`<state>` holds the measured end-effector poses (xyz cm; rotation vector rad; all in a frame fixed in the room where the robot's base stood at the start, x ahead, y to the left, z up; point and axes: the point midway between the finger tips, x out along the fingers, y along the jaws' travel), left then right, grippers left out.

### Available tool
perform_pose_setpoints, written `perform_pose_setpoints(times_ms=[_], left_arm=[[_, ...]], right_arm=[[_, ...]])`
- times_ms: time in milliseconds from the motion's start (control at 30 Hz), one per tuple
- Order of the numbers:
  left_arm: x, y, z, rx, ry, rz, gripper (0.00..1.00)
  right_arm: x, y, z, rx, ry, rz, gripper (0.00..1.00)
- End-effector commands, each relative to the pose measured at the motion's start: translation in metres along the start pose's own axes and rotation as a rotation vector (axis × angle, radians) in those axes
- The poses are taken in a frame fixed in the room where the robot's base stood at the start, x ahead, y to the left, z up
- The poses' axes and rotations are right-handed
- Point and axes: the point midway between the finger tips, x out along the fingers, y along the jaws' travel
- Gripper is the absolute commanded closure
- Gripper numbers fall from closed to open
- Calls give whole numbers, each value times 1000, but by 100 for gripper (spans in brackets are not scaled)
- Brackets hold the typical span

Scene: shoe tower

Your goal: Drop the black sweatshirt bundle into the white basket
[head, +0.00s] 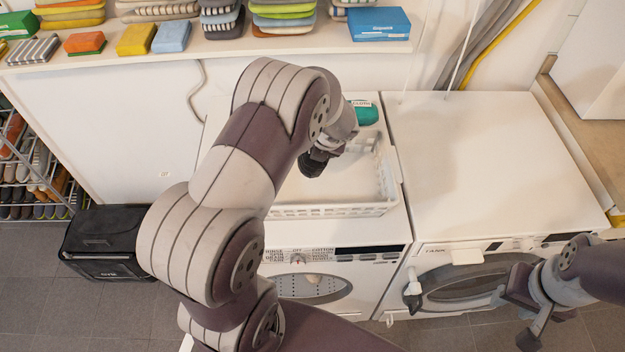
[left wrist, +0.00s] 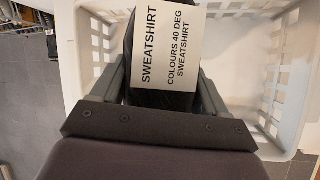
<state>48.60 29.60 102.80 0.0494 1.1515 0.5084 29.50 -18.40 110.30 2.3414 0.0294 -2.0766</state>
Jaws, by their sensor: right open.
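The black sweatshirt bundle (left wrist: 160,98) fills the space between my left gripper's fingers (left wrist: 160,95) in the left wrist view. A white label reading SWEATSHIRT, COLOURS 40 DEG is on it. Both fingers flank the bundle closely, and the gripper appears shut on it. The white basket (left wrist: 288,92) shows below and around the bundle. In the head view the basket (head: 345,211) sits on the left white machine, partly hidden by my left arm. My left gripper (head: 318,160) is over the basket's left part there, mostly hidden. My right gripper (head: 516,318) is open and empty at lower right.
A green item (head: 367,115) lies at the basket's back right. The right white machine's top (head: 480,150) is clear. A shelf (head: 230,48) with folded cloths and boxes runs behind. A black box (head: 100,240) stands on the floor at left, near a shoe rack (head: 35,165).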

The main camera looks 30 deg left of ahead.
Motion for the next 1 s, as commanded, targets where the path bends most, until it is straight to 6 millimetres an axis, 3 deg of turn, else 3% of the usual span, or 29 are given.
perform_pose_setpoints(times_ms=[33,67,100,367,800,1000], left_arm=[[0,0,0,0,0,0,13],[0,0,0,0,0,0,3],[0,0,0,0,0,0,0],[-6,0,1,1,-1,-1,0],[-110,-1,0,0,-3,-1,0],[-127,0,0,1,0,0,0]], right_arm=[[0,0,0,0,0,0,57],[0,0,0,0,0,0,57],[0,0,0,0,0,0,57],[0,0,0,0,0,0,57],[2,0,0,0,0,0,57],[2,0,0,0,0,0,57]])
